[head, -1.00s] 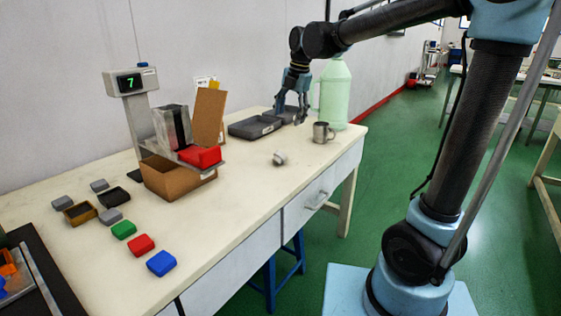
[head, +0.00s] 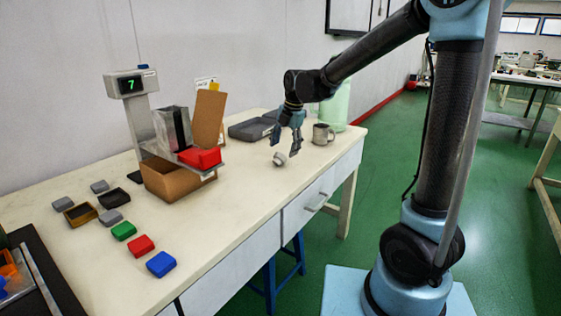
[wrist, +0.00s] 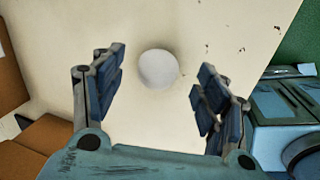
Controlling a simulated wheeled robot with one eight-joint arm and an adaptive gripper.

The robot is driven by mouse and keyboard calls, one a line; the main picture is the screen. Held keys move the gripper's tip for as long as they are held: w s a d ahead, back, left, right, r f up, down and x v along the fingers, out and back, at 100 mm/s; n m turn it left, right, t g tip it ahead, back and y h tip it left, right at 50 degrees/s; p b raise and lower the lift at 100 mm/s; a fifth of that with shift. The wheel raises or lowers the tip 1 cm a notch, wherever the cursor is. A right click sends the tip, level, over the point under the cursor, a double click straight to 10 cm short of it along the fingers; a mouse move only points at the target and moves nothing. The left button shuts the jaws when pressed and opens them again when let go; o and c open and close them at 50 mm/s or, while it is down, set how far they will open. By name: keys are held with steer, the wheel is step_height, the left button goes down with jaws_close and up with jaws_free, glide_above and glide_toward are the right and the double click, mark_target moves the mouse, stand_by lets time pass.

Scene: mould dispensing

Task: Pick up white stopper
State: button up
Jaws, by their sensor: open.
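The white stopper (head: 279,159) is a small pale round piece on the bench top, left of the metal mug. In the wrist view the stopper (wrist: 158,69) shows as a round disc between and beyond the fingertips, nearer the left finger. My gripper (head: 287,146) is open and empty, pointing down just above the stopper. I cannot tell the exact height gap from the fingertips to the stopper.
A metal mug (head: 322,134) stands close on the right, with a pale green jug (head: 338,100) behind. A grey tray (head: 250,129) lies behind. The bench front is clear.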

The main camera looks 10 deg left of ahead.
mark_target(282, 155)
steer(key=shift+s+x, duration=0.2)
steer(key=shift+x, duration=2.25)
steer(key=shift+a, duration=0.1)
steer(key=c, duration=1)
steer(key=shift+r, duration=0.1)
steer(key=shift+c, duration=0.2)
